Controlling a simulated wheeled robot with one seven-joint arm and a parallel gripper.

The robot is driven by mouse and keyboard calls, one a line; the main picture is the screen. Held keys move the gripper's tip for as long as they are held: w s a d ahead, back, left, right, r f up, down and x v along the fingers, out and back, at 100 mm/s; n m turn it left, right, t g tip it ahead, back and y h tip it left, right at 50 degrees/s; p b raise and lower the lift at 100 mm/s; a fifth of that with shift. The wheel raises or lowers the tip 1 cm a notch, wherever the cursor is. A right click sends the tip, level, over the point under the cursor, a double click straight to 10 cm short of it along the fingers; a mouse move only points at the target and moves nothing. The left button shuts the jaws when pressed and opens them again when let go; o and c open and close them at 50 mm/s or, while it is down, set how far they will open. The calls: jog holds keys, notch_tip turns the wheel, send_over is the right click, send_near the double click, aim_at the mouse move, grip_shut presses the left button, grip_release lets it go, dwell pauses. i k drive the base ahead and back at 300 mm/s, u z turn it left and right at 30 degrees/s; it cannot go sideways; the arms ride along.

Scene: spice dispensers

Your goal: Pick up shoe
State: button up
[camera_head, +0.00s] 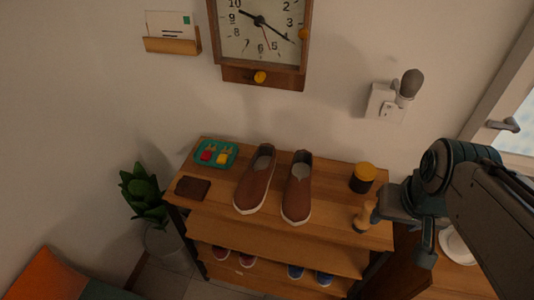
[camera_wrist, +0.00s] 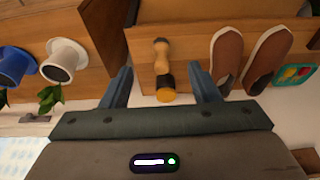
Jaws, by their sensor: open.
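A pair of brown slip-on shoes with white soles stands on the wooden shelf top (camera_head: 225,205): the left shoe (camera_head: 256,182) and the right shoe (camera_head: 297,188). They also show at the right of the wrist view, as one brown shoe (camera_wrist: 227,58) and another (camera_wrist: 268,57). Red shoes (camera_head: 232,256) and blue shoes (camera_head: 309,275) sit on the lower shelf, partly hidden. My gripper (camera_wrist: 163,84) is open and empty, over the right end of the shelf, apart from the brown shoes. In the head view my arm hides part of that end.
A teal tray (camera_head: 215,153) and brown wallet (camera_head: 192,188) lie left of the shoes. White (camera_wrist: 64,58) and blue (camera_wrist: 16,65) pots stand on another surface.

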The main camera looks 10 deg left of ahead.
aim_at(250, 195)
jog(key=u, duration=1.4)
jog(key=k, duration=0.6)
jog(key=z, duration=0.25)
jog(key=i, duration=0.4)
jog(key=u, duration=0.05)
